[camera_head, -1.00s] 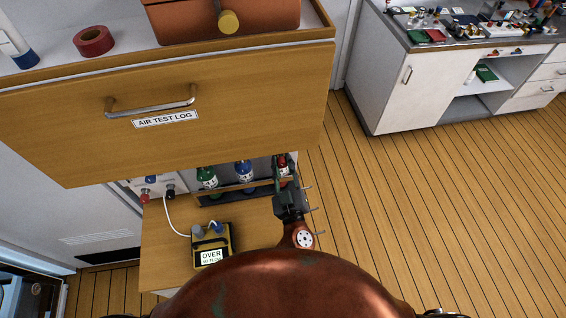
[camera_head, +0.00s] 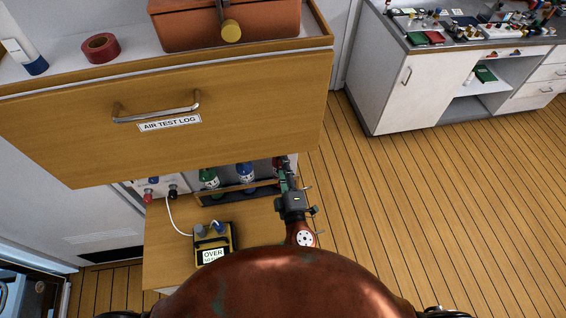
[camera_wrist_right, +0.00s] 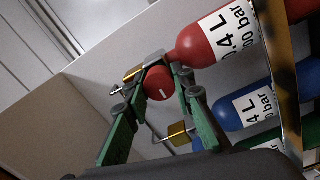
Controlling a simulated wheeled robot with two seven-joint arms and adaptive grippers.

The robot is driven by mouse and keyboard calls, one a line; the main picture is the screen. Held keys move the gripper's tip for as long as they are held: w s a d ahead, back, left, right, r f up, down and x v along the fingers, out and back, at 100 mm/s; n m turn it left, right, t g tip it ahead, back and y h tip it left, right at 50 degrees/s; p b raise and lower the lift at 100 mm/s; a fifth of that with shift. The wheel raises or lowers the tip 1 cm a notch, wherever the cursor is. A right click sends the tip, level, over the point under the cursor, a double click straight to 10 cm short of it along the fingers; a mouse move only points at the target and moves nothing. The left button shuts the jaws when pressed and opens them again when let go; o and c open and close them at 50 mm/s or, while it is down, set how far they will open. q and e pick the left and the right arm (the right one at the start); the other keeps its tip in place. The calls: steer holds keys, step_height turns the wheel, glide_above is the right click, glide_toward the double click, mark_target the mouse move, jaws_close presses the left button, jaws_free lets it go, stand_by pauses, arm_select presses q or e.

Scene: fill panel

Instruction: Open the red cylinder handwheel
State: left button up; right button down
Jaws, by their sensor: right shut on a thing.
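The red cylinder (camera_wrist_right: 195,48) lies tilted at the upper right of the right wrist view, with a white label. Its round red handwheel (camera_wrist_right: 158,83) has a white mark and sits between the green fingers of my right gripper (camera_wrist_right: 161,80). The gripper is shut on the handwheel, a finger on each side. In the head view my right gripper (camera_head: 284,168) reaches in at the right end of the cylinder rack and hides most of the red cylinder. My left gripper is not in view.
Blue (camera_head: 246,177) and green (camera_head: 209,181) cylinders stand beside the red one behind a wooden rail. A drawer front (camera_head: 200,100) marked AIR TEST LOG overhangs the rack. A yellow-black meter (camera_head: 213,243) reading OVER sits in front. The floor at right is clear.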

steer(key=n+p, duration=0.2)
steer(key=n, duration=0.4)
steer(key=shift+r, duration=0.15)
steer(key=n+p, duration=0.3)
steer(key=n, duration=0.1)
steer(key=shift+n+y, duration=0.3)
steer(key=n+p, duration=0.3)
steer(key=n, duration=0.2)
steer(key=shift+g+p, duration=0.3)
steer(key=shift+p, duration=0.05)
steer(key=n+p, duration=0.2)
steer(key=n, duration=0.2)
steer(key=shift+f+n+p, duration=0.25)
steer(key=shift+n+p, duration=0.05)
steer(key=shift+p, duration=0.1)
steer(key=shift+f, duration=0.1)
steer(key=c, duration=1.6)
jaws_free()
